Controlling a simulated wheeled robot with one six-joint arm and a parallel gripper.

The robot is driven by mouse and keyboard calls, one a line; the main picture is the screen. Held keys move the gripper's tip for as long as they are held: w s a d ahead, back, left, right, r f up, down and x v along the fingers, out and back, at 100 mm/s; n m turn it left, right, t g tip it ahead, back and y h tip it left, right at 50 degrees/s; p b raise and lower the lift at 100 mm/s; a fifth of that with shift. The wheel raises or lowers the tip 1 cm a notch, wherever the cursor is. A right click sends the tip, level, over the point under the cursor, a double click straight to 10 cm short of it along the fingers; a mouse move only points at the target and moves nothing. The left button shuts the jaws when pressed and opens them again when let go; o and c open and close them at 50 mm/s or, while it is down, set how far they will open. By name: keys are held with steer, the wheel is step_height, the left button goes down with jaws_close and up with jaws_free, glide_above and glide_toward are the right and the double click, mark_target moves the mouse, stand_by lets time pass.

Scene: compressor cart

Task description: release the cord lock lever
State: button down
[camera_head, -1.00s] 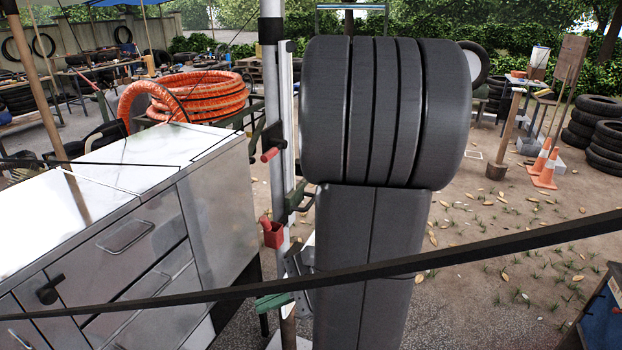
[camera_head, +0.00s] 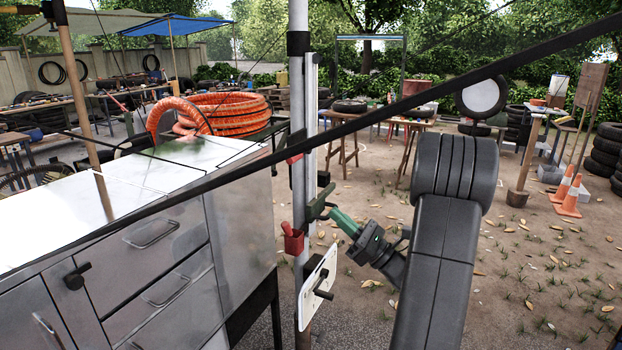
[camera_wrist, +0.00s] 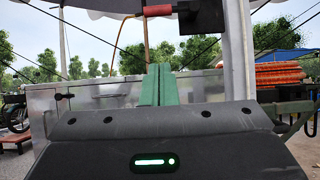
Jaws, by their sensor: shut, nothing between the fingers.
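A lever with a red grip (camera_head: 294,158) sits on the upright grey post (camera_head: 300,100). I cannot tell for sure that it is the cord lock lever. In the wrist view a red grip with a dark end (camera_wrist: 157,10) shows at the top, beyond and above my fingertips. My gripper (camera_head: 337,214) has green fingers, shut and empty. It points up and left, close to the right side of the post and below the upper red grip. The fingers also show pressed together in the wrist view (camera_wrist: 157,68). No contact with the lever is visible.
Lower on the post are a red cup-like part (camera_head: 293,240), a dark green bracket (camera_head: 318,205) and a white plate with a black handle (camera_head: 318,287). A metal drawer cabinet (camera_head: 180,240) stands left, with a coiled orange hose (camera_head: 225,112) behind. A dark cord or bar crosses the foreground.

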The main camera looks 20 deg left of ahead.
steer(key=d+r+p+x, duration=0.1)
steer(key=p+x, duration=0.3)
steer(key=x, duration=0.9)
steer(key=shift+d+r, duration=0.25)
steer(key=shift+r, duration=0.35)
steer(key=shift+r, duration=0.1)
